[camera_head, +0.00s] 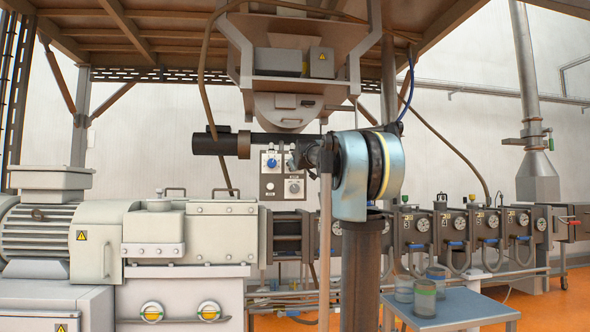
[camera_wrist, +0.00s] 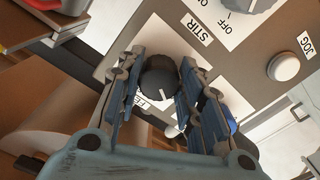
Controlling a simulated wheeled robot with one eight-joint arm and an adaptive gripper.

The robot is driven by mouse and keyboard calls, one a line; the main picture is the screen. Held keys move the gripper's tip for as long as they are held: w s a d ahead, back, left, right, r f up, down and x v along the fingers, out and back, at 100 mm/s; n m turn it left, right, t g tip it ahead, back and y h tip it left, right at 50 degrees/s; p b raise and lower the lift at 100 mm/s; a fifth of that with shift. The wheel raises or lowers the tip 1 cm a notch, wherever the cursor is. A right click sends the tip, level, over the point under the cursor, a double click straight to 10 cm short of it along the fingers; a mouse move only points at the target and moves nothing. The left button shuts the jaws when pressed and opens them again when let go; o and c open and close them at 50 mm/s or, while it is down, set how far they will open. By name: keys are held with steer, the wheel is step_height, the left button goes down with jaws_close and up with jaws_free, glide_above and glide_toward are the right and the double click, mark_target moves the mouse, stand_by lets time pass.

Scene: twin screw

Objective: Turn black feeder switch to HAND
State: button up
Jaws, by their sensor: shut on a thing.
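The black feeder switch (camera_wrist: 158,76) is a round black knob on a grey panel (camera_wrist: 135,40) in the wrist view. A pale pointer mark shows on its face. A white label, partly hidden by my fingers, begins with "FE" beside it. My gripper (camera_wrist: 162,68) is shut on the knob, with one finger on each side. The HAND marking cannot be read.
A grey STIR knob (camera_wrist: 238,4) and a white JOG button (camera_wrist: 284,67) sit on the same panel close to my fingers. In the head view a small blue-grey table (camera_head: 455,308) with cups stands at the lower right. The extruder barrel runs behind.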

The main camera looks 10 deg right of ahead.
steer(key=o, duration=1.1)
steer(key=shift+c, duration=0.2)
steer(key=s, duration=1.2)
steer(key=shift+f, duration=0.1)
steer(key=s+d+f+m+g, duration=0.1)
steer(key=s+f+g, duration=0.2)
steer(key=s+f, duration=0.55)
steer(key=s+f+m+g+h, duration=0.1)
steer(key=s+f+g, duration=0.15)
steer(key=f, duration=1.05)
steer(key=s+d+f+m+g, duration=0.1)
steer(key=s+f+g, duration=0.1)
steer(key=s+f, duration=0.65)
steer(key=s+a+f+m+g, duration=0.1)
steer(key=s+f+g, duration=0.3)
steer(key=s+f, duration=0.8)
steer(key=s+a+f+m+g+y, duration=0.1)
steer(key=s+f+g, duration=0.3)
steer(key=s+f, duration=0.9)
step_height(320, 180, down, 7)
steer(key=shift+s+f, duration=0.1)
steer(key=shift+s, duration=0.1)
